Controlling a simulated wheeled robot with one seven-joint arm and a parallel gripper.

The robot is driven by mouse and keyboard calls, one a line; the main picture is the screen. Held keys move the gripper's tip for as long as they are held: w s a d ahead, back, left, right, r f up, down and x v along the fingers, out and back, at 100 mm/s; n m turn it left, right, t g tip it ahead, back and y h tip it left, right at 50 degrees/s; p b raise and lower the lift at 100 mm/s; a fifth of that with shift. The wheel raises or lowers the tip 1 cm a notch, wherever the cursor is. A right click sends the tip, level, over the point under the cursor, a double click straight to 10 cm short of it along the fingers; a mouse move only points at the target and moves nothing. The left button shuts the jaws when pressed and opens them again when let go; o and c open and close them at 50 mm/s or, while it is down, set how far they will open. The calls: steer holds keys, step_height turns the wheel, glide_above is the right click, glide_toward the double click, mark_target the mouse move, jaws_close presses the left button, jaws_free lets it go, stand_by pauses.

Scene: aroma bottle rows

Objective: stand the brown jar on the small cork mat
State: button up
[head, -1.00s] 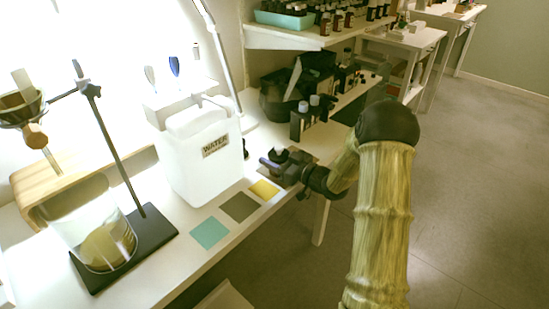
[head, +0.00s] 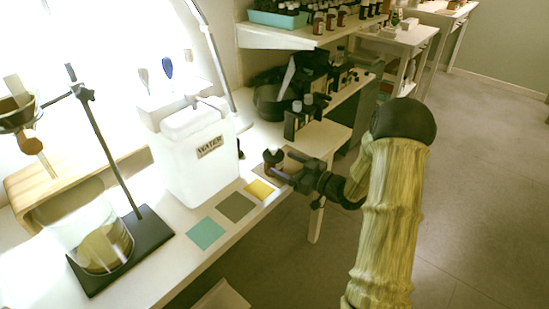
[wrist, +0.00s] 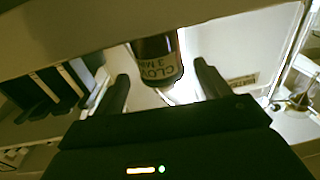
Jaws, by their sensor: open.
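The brown jar (head: 272,160), with a dark cap, stands upright near the front edge of the bench, just behind the yellow square. In the wrist view the jar (wrist: 160,62) shows a pale label and lies beyond and between the fingertips. A brownish square (head: 292,156), apparently the cork mat, shows beside the jar and partly behind my gripper. I cannot tell exactly how the jar's base sits on it. My gripper (head: 285,170) is open, just right of the jar, with a finger on each side and nothing held.
A yellow square (head: 259,190), a grey-olive square (head: 237,207) and a teal square (head: 205,233) lie in a row along the bench front. A white water canister (head: 195,155) stands behind them. Dark boxed bottles (head: 298,118) stand farther back. The floor on the right is clear.

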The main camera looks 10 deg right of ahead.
steer(key=v, duration=0.5)
steer(key=shift+s+d, duration=0.15)
steer(key=shift+s, duration=0.05)
steer(key=shift+w, duration=0.1)
steer(key=s+a+m+g+h, duration=0.4)
steer(key=s+g+h, duration=0.1)
steer(key=s, duration=0.5)
steer(key=s+a+m+g+h, duration=0.3)
steer(key=s+g+h, duration=0.3)
steer(key=s, duration=0.4)
steer(key=shift+s+a+m+h, duration=0.3)
steer(key=shift+s+a+m, duration=0.1)
steer(key=shift+m, duration=0.1)
